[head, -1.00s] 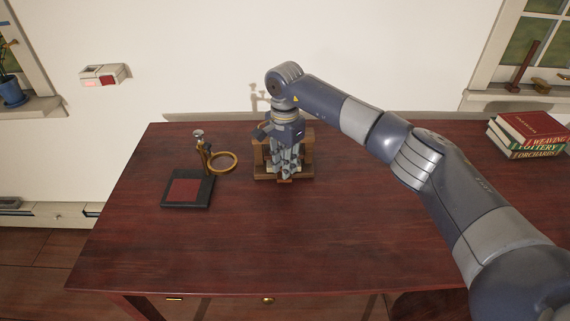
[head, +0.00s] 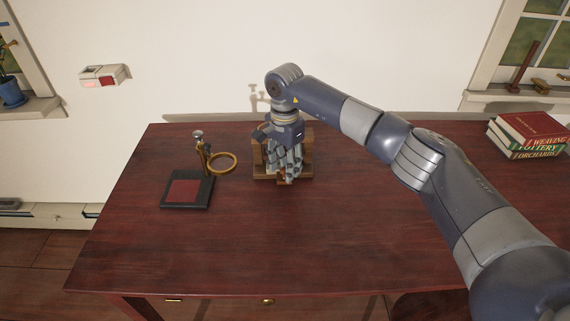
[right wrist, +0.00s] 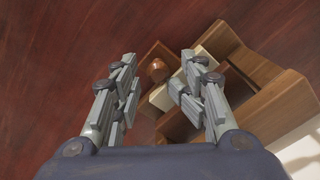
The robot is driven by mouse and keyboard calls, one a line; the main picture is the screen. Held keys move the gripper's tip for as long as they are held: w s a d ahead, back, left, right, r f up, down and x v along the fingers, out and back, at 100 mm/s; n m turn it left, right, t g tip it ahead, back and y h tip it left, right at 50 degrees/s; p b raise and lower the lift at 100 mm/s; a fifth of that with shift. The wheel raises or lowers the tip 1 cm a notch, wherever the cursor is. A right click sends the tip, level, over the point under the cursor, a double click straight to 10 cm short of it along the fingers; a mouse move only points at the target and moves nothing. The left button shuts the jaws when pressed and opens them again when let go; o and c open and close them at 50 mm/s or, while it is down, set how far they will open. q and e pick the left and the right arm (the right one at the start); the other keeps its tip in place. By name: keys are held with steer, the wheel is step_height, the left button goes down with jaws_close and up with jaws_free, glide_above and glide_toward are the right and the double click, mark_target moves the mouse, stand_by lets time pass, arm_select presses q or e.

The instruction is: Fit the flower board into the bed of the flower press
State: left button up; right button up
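The wooden flower press (head: 308,160) stands at the back middle of the table, mostly hidden behind my right gripper (head: 286,174). In the right wrist view the press (right wrist: 262,112) shows brown wooden walls and a round wooden knob (right wrist: 158,69). A pale cream piece (right wrist: 219,41), perhaps the flower board, lies among its wooden parts; its seating cannot be told. My right gripper (right wrist: 160,88) is open in the right wrist view, its fingers apart over the press's near side. I see nothing held between them. My left gripper is not in view.
A black stand with a red pad (head: 184,190) and a brass ring (head: 222,164) stands left of the press. Books (head: 530,133) are stacked at the table's right. The table's front and middle (head: 260,245) are clear. A wall rises behind.

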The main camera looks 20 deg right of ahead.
steer(key=shift+w+r, duration=0.1)
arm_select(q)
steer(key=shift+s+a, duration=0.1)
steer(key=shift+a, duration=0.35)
arm_select(e)
steer(key=shift+r, duration=3.95)
